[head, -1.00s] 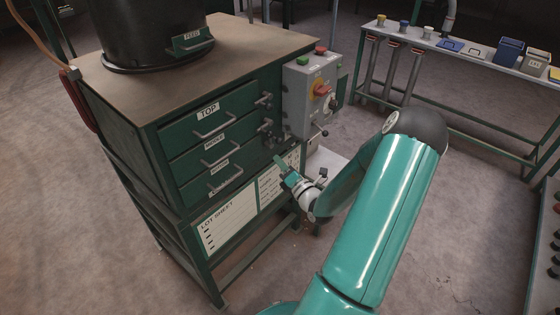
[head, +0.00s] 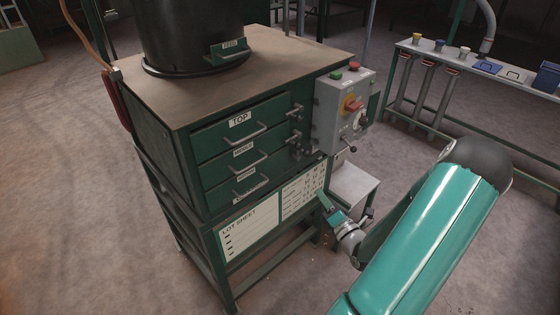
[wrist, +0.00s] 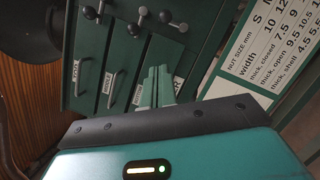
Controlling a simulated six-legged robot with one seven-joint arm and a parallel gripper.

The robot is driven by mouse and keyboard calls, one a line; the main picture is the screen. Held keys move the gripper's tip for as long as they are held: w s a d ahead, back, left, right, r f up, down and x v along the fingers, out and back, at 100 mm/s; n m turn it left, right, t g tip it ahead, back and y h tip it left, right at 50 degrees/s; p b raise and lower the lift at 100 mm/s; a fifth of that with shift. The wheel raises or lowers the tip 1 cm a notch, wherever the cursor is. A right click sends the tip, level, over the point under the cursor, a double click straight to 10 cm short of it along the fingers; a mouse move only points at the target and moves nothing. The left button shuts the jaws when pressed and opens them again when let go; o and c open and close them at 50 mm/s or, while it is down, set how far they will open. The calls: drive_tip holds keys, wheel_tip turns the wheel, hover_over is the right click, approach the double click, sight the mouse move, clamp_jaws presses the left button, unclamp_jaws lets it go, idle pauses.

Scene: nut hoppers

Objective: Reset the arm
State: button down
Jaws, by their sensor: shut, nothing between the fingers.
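My gripper (head: 326,204) is in front of the cabinet's right lower side, by the size chart, with its fingers pointing up and left. In the wrist view its two teal fingers (wrist: 158,86) are together with nothing between them. My teal arm comes in from the lower right. The green cabinet (head: 165,165) has a stack of drawers, the top one (head: 240,133) labelled TOP; all look closed. In the wrist view the drawer fronts and handles (wrist: 110,82) show behind the fingers, tilted. I cannot tell whether the fingers touch anything.
A grey control box (head: 340,110) with buttons and a rotary switch juts from the cabinet's right. A black hopper (head: 190,35) stands on top. A small pale stand (head: 352,185) is behind my gripper. A bench (head: 470,75) with cups and bins stands back right. Floor at left is clear.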

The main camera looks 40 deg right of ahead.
drive_tip(key=w+a+r+n+g+y, duration=0.25)
drive_tip(key=a+n+y, duration=0.25)
drive_tip(key=a+n, duration=0.25)
drive_tip(key=w+a+r+n+g+y, duration=0.1)
drive_tip(key=a+r+n+g+y, duration=0.3)
drive_tip(key=a+n, duration=0.35)
drive_tip(key=w+a+r+n+g+y, duration=0.2)
drive_tip(key=a+n+g+y, duration=0.1)
drive_tip(key=a+n+y, duration=0.5)
drive_tip(key=s+a+r+n+g+h, duration=0.5)
drive_tip(key=s+a+n+g+h, duration=0.3)
drive_tip(key=a+n, duration=0.65)
wheel_tip(320, 180, up, 9)
drive_tip(key=s+d+n+t+h, duration=0.2)
drive_tip(key=d+n+t+h, duration=0.1)
drive_tip(key=n, duration=0.9)
drive_tip(key=shift+s+r+t+h, duration=0.2)
drive_tip(key=shift+t+h, duration=0.15)
drive_tip(key=shift+h, duration=0.55)
